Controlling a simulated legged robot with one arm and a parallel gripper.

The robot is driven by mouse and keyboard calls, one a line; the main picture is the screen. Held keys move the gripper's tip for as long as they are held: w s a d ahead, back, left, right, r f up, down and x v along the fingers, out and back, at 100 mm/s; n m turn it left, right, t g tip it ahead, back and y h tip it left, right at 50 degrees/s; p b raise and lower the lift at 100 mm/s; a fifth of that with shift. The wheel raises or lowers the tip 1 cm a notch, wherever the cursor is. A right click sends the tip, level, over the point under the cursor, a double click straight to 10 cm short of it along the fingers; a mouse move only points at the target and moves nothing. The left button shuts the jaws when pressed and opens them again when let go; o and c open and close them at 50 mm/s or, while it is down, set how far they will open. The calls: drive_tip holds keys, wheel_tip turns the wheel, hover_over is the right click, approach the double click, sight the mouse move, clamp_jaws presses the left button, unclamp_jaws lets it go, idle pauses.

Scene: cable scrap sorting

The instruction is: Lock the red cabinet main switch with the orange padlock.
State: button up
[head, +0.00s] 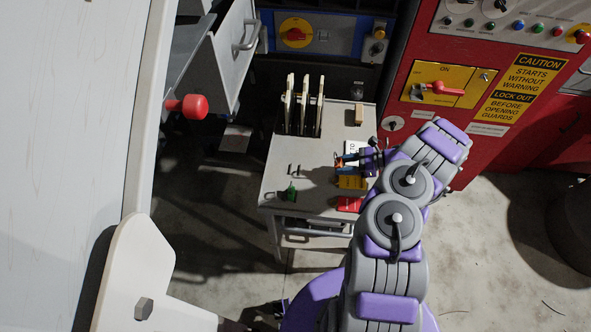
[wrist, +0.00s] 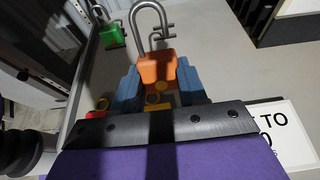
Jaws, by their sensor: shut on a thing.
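The orange padlock (wrist: 158,66) sits between the blue fingertips of my gripper (wrist: 157,84) in the wrist view, its steel shackle pointing away from me. My gripper (head: 349,161) is shut on it over the small grey table in the head view, where the padlock is small and partly hidden. I cannot tell whether the padlock touches the tabletop. The main switch (head: 440,88) has a red handle on a yellow plate on the red cabinet (head: 423,55), up and right of my gripper and apart from it.
A green padlock (head: 290,191) and a red one (head: 349,204) are on the grey table (head: 280,165). A rack of upright pieces (head: 303,105) stands at its back. A blue panel with another red switch (head: 295,33) is behind. A drawer unit (head: 215,60) is at left.

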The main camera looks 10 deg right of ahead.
drive_tip(key=shift+a, duration=0.1)
drive_tip(key=b, duration=0.2)
hover_over(298, 170)
drive_tip(key=d, duration=0.2)
drive_tip(key=shift+s+a+f, duration=0.25)
drive_tip(key=shift+s+f, duration=0.15)
drive_tip(key=shift+f, duration=0.25)
drive_tip(key=shift+w+a, duration=0.25)
drive_tip(key=shift+a, duration=0.4)
wheel_tip(298, 170, down, 3)
drive_tip(key=shift+a+r+b, duration=0.1)
drive_tip(key=shift+b, duration=0.55)
drive_tip(key=shift+w+f, duration=0.1)
drive_tip(key=shift+f, duration=0.1)
drive_tip(key=shift+f, duration=0.3)
drive_tip(key=o, duration=1.1)
drive_tip(key=shift+r, duration=0.1)
